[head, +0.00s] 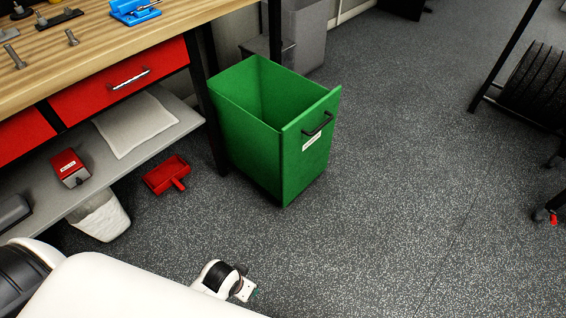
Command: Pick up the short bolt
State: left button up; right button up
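The shorter-looking bolt (72,38) stands near the bench's front edge. My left gripper (243,290) shows only in part at the bottom, low in front of the green bin and far from both bolts. Its fingers are too small and hidden to tell if they are open. My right gripper is not in view.
The workbench (105,45) also holds a blue vise-like tool (134,12) and dark small parts (59,19). A red drawer (120,83) and grey shelf (160,148) are below. A green bin (307,160) stands right of the bench. Floor (420,180) is clear on the right.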

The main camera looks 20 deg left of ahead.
aim_at(73, 41)
jog(key=u, duration=1.8)
jog(key=i+j+z, duration=0.3)
jog(key=i+j, duration=0.05)
jog(key=i, duration=0.1)
